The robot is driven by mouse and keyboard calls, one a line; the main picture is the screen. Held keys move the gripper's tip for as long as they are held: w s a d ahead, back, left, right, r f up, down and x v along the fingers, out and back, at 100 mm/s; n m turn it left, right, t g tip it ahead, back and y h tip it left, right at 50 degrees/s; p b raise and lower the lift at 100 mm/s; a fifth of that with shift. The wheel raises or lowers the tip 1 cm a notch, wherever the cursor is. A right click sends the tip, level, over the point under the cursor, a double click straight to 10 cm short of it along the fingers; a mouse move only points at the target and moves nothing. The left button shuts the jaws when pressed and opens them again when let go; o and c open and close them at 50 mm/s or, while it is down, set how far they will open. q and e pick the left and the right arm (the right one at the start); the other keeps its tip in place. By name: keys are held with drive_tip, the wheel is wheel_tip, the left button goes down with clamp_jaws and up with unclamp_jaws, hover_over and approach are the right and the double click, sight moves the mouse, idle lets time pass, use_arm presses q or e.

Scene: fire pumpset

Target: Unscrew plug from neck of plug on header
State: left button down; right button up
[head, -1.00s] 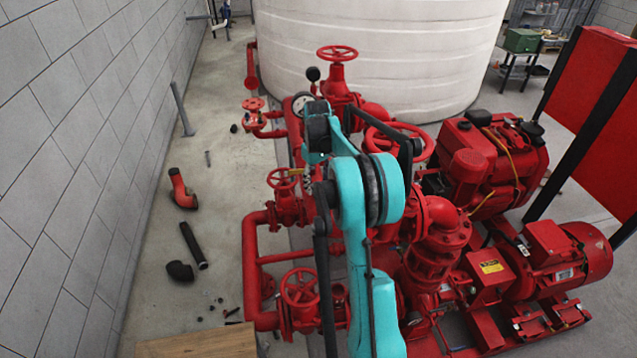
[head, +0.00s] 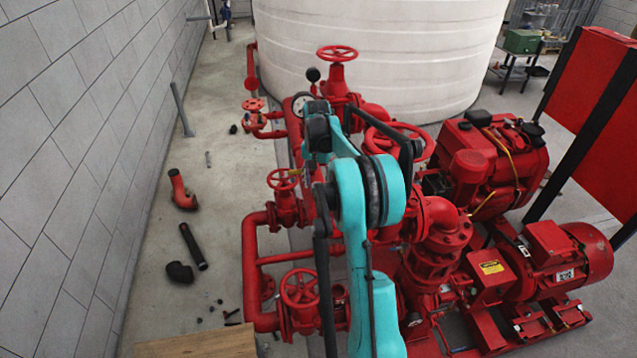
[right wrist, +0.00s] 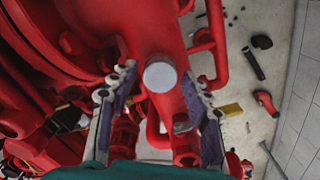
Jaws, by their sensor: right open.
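The plug (right wrist: 160,77) shows in the right wrist view as a round, pale grey face on the red header pipe (right wrist: 155,30). My right gripper (right wrist: 158,73) is open, with one finger on each side of the plug. I cannot tell whether the fingertips touch it. The neck under the plug is hard to make out from this angle. In the head view my teal right arm covers the middle of the red pipework, and the plug cannot be made out there. My left gripper is not in view.
Red valve handwheels (head: 299,288) and pipes crowd around my arm. A red motor (head: 583,252) and engine stand on the right. A black pipe (head: 193,246), an elbow (head: 180,272) and a red-black fitting (head: 182,190) lie on the floor. A white tank (head: 385,60) stands behind.

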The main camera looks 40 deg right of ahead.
drive_tip(key=m, duration=0.7)
clamp_jaws()
drive_tip(key=n, duration=0.4)
drive_tip(key=shift+n, duration=0.3)
drive_tip(key=n, duration=0.3)
drive_tip(key=shift+n, duration=0.8)
